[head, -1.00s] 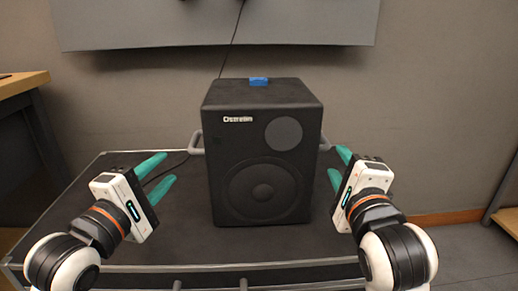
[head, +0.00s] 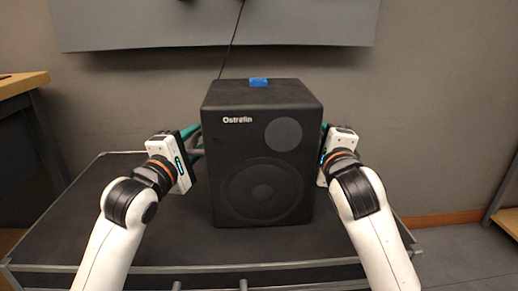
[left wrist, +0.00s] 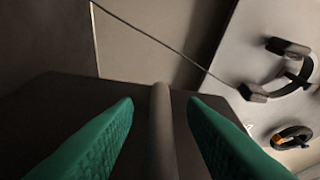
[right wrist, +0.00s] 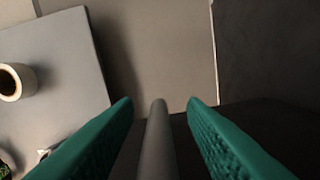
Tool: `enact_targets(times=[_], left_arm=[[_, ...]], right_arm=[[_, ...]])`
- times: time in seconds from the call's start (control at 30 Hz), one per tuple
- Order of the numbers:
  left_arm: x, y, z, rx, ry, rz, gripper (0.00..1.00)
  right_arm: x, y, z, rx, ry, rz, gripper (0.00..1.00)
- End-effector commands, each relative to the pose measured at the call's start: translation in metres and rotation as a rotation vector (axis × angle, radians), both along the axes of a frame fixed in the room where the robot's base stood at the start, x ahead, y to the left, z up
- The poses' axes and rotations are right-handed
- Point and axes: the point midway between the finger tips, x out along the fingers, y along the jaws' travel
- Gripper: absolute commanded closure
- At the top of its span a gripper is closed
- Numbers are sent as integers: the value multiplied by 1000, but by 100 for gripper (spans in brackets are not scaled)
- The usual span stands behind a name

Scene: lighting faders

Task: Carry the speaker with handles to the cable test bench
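The black speaker (head: 262,150) stands upright on a dark cart top (head: 80,215) with a metal rim. Its grey side handle shows in the left wrist view as a bar (left wrist: 161,130) between my left gripper's green fingers, with gaps on both sides. My left gripper (head: 192,138) is open at the speaker's left side. My right gripper (right wrist: 160,112) is open at the speaker's right side, and the other handle bar (right wrist: 156,140) lies between its fingers, apart from both. In the head view the right handle is hidden behind the gripper and speaker.
A blue piece (head: 258,82) sits on top of the speaker. A cable (head: 233,45) runs up the wall behind it. A wooden table (head: 22,84) stands at the left and another wooden edge (head: 506,220) at the right. A grey panel (head: 215,25) hangs on the wall.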

Motion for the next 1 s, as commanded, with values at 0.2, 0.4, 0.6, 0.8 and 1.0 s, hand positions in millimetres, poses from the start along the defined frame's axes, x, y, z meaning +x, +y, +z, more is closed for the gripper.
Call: enact_targets(times=[0.2,0.4,0.6,0.8,1.0], left_arm=[[1,0,0,0,0,0,62],[0,0,0,0,0,0,88],[0,0,0,0,1,0,100],[0,0,-1,1,2,0,100],[0,0,-1,1,3,0,100]], right_arm=[[1,0,0,0,0,0,62],[0,0,0,-1,0,0,88],[0,0,0,-1,-1,0,100],[0,0,0,0,-1,0,100],[0,0,0,1,0,0,100]])
